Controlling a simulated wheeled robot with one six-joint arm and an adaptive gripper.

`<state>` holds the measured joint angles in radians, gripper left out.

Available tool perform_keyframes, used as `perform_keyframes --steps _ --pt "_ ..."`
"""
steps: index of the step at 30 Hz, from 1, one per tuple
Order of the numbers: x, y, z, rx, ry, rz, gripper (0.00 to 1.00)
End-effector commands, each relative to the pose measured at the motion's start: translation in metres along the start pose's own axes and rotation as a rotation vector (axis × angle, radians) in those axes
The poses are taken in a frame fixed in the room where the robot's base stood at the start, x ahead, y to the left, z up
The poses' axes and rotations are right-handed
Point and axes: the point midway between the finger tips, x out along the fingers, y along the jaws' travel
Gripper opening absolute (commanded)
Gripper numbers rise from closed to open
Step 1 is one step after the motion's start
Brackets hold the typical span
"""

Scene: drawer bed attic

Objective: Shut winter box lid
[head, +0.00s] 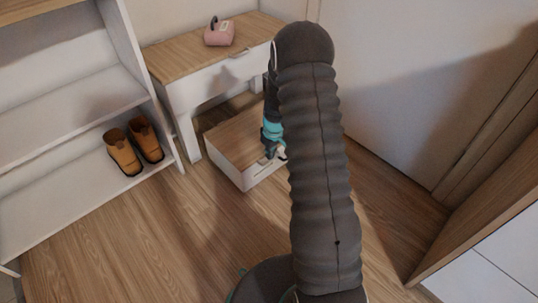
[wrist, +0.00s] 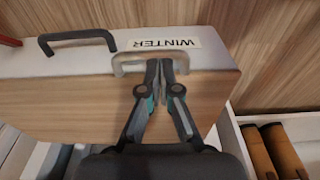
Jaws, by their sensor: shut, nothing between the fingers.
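The winter box (head: 262,178) is a low white box on the floor with a wood-coloured lid (head: 235,138). In the wrist view, the lid (wrist: 75,105) lies flat as far as I can see; whether it is fully down I cannot tell. The WINTER label (wrist: 164,44) is on the white front, upside down in this view. A pale handle (wrist: 124,57) sits at the lid's front edge. My gripper (wrist: 160,64) is shut and empty, its tips at this handle; contact is unclear. In the head view my gripper (head: 276,153) is over the front edge, partly hidden by my arm.
A dark handle (wrist: 76,36) is left of the label. A white table (head: 205,85) with a drawer and a pink object (head: 219,33) stands behind the box. Orange shoes (head: 136,147) sit on the left shelf (head: 75,190). Floor in front is clear.

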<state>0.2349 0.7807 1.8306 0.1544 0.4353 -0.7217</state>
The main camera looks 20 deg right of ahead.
Motion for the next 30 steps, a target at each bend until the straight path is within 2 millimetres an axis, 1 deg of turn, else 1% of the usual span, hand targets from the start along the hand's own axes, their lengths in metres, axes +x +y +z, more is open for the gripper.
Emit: perform_keyframes --steps 1,5,6,12,15,18,21,26,30 --pt "-0.018 0.0 -0.002 -0.002 0.005 0.003 0.0" --pt "-0.044 -0.001 -0.001 -0.003 0.008 0.004 0.0" --pt "-0.053 -0.001 -0.001 -0.004 0.008 0.004 0.0" --pt "-0.09 -0.001 0.002 -0.005 0.008 0.004 0.0" --pt "-0.103 -0.001 0.003 -0.005 0.008 0.004 0.0" --pt "-0.112 -0.001 0.004 -0.005 0.007 0.004 0.0" --pt "-0.116 -0.001 0.004 -0.004 0.007 0.003 0.0" --pt "-0.117 0.0 0.005 -0.001 0.006 0.003 0.0" --pt "-0.117 -0.002 0.006 0.05 -0.001 -0.002 0.0"
